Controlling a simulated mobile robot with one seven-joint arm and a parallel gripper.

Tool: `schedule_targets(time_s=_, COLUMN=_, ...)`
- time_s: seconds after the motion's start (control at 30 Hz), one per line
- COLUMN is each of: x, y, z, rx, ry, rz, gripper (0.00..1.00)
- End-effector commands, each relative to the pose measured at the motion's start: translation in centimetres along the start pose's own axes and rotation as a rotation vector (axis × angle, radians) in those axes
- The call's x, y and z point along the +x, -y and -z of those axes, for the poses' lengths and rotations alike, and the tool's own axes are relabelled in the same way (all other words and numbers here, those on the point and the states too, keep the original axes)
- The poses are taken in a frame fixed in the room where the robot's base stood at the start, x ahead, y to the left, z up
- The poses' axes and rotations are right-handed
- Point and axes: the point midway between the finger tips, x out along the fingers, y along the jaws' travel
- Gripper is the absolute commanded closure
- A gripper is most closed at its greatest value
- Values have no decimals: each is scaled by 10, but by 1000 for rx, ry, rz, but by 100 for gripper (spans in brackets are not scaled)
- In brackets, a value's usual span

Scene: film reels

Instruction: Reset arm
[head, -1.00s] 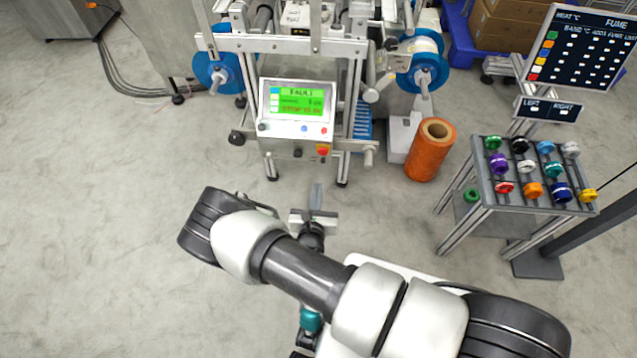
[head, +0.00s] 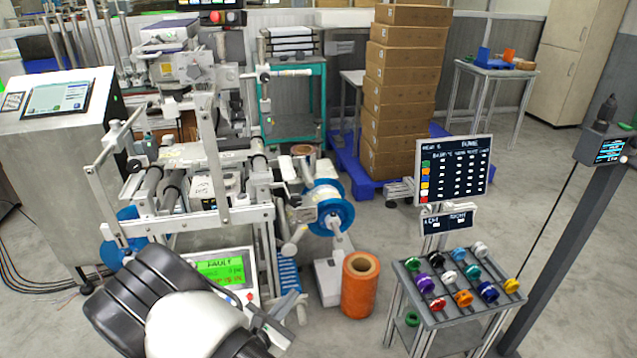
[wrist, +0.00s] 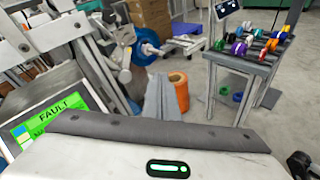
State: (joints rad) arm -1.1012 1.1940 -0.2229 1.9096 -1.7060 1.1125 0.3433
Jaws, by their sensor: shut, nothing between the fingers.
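My arm (head: 195,322) is folded at the lower left of the head view, with its dark and white links in front of the machine. My gripper (head: 287,304) shows partly behind it, beside the fault panel. In the wrist view my gripper's fingers (wrist: 163,98) are together, with nothing between them. They point toward the floor near the orange roll (wrist: 180,92) and do not appear to touch anything.
The machine (head: 215,215) with its green FAULT panel (head: 220,270) stands close by my arm. The orange roll (head: 359,295) is on the floor. Right of it stand the spool rack (head: 455,315), the sign board (head: 453,170) and a dark post (head: 560,235). Stacked boxes (head: 403,100) are behind.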

Motion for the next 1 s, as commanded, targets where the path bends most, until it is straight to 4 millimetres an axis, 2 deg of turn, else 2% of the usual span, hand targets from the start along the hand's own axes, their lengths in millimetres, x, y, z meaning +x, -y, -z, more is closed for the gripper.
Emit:
schedule_targets(time_s=0.03, x=8, y=5, z=-38, rx=98, ry=18, rz=98, gripper=100)
schedule_targets(time_s=0.1, x=13, y=21, z=-82, rx=224, ry=37, rz=235, gripper=100)
schedule_targets(time_s=0.2, x=13, y=48, z=-140, rx=405, ry=57, rz=419, gripper=100)
schedule_targets(time_s=0.27, x=8, y=65, z=-171, rx=516, ry=62, rz=524, gripper=100)
schedule_targets(time_s=0.4, x=-12, y=105, z=-232, rx=784, ry=62, rz=749, gripper=100)
schedule_targets(time_s=0.5, x=-34, y=130, z=-266, rx=981, ry=50, rz=886, gripper=100)
schedule_targets(time_s=0.7, x=-88, y=164, z=-318, rx=1394, ry=-2, rz=1091, gripper=100)
schedule_targets(time_s=0.9, x=-140, y=175, z=-351, rx=1787, ry=-81, rz=1180, gripper=100)
schedule_targets(time_s=1.0, x=-159, y=174, z=-361, rx=1931, ry=-118, rz=1183, gripper=100)
